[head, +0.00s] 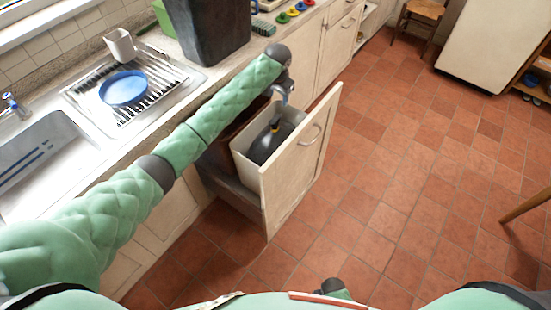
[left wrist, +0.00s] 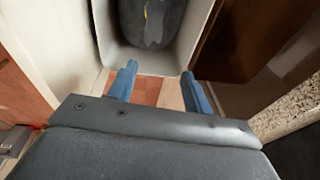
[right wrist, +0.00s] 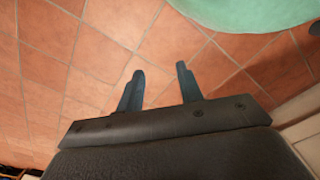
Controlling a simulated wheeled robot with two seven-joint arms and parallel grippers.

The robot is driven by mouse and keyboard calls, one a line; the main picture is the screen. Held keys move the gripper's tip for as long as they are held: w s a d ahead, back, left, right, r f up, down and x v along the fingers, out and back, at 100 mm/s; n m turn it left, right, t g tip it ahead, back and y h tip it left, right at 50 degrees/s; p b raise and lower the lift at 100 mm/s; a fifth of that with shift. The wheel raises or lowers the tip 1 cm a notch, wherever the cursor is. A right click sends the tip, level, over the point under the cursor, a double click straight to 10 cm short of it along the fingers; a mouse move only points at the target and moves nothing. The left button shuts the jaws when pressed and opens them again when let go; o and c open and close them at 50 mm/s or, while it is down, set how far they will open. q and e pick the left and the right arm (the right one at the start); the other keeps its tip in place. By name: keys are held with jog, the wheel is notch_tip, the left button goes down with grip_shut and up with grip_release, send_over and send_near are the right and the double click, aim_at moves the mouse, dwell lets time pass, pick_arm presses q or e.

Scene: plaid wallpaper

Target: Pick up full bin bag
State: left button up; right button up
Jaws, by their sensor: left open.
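The full bin bag (head: 264,146) is dark grey with a yellow tie at its neck. It sits inside a pale bin in the pulled-out cabinet drawer (head: 298,165). My left gripper (head: 284,92) is above the bin, apart from the bag. In the left wrist view my left gripper (left wrist: 158,85) has its two blue fingers apart and nothing between them. The bag (left wrist: 150,20) shows there at the top, inside the pale bin. My right gripper (right wrist: 158,85) has its fingers apart and empty over the floor tiles.
The counter holds a dish rack (head: 150,88) with a blue plate (head: 123,88), a cup (head: 120,45) and a tall dark container (head: 205,30). A second, brown bin (left wrist: 245,40) stands beside the pale one. The tiled floor (head: 400,170) right of the drawer is clear.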

aim_at(275, 119)
pick_arm(q)
jog(key=shift+s+a+f+g, duration=0.2)
jog(key=shift+s+f+g, duration=0.1)
jog(key=shift+f, duration=0.25)
jog(key=shift+s+a+f+g, duration=0.15)
jog(key=shift+s+f+g, duration=0.1)
jog(key=shift+f, duration=0.3)
jog(key=shift+s+a+f+g, duration=0.15)
jog(key=shift+s+f+g, duration=0.2)
jog(key=shift+s, duration=0.3)
jog(key=shift+s+f, duration=0.1)
jog(key=shift+s, duration=0.05)
jog(key=shift+f+p, duration=0.55)
jog(key=shift+f, duration=0.65)
notch_tip(275, 119, down, 2)
jog(key=shift+s+a+f+p, duration=0.1)
jog(key=shift+f+p, duration=0.05)
jog(key=shift+p, duration=0.75)
jog(key=shift+f, duration=0.4)
jog(key=shift+f+p, duration=0.45)
jog(key=shift+f, duration=0.65)
grip_shut()
pick_arm(e)
jog(key=s+d+f+t, duration=0.2)
jog(key=s+f, duration=0.2)
jog(key=f, duration=0.3)
jog(key=shift+d+f, duration=0.2)
jog(key=shift+d, duration=0.05)
jog(key=shift+s, duration=0.1)
